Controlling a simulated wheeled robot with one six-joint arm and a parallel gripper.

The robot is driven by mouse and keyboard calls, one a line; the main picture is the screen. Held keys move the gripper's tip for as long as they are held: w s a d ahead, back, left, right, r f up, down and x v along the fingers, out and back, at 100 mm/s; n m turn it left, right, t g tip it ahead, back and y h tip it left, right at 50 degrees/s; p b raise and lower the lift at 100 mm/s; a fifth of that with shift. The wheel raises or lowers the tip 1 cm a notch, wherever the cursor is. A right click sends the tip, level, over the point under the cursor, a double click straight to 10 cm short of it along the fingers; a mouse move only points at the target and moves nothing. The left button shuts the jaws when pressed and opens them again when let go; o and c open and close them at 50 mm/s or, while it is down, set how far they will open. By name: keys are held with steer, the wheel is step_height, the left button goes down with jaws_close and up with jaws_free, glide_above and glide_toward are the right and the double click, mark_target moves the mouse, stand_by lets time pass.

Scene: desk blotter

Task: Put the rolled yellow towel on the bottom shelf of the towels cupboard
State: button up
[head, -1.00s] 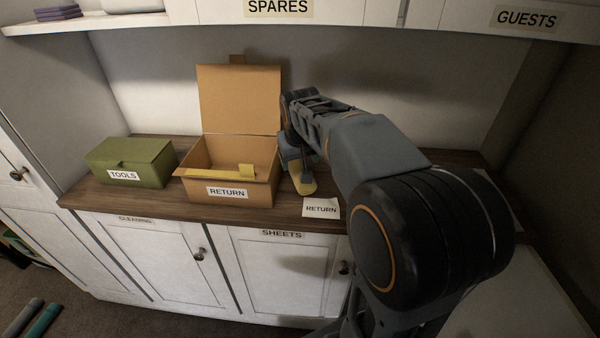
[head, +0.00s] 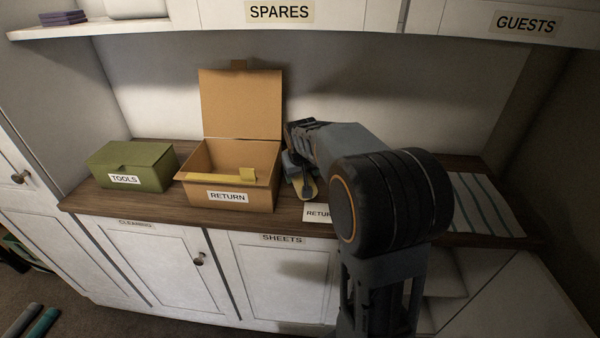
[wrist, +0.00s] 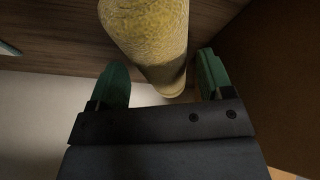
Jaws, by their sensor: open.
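The rolled yellow towel (head: 309,188) lies on the wooden counter just right of the RETURN box; my arm hides much of it in the head view. In the wrist view the towel (wrist: 150,35) reaches down between the two green fingers of my gripper (wrist: 162,78). A gap shows on each side, so the jaws are open around it and not closed on it. My gripper (head: 298,172) is partly hidden by my arm in the head view. No cupboard labelled for towels is in view.
A green TOOLS box (head: 133,165) stands left. A RETURN card (head: 315,213) lies in front of the towel. A striped cloth (head: 485,205) lies at right. Shelves labelled SPARES (head: 279,12) and GUESTS (head: 526,24) hang above.

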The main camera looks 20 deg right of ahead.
steer(key=shift+x, duration=1.6)
steer(key=shift+c, duration=0.2)
steer(key=c, duration=0.8)
steer(key=shift+r, duration=0.1)
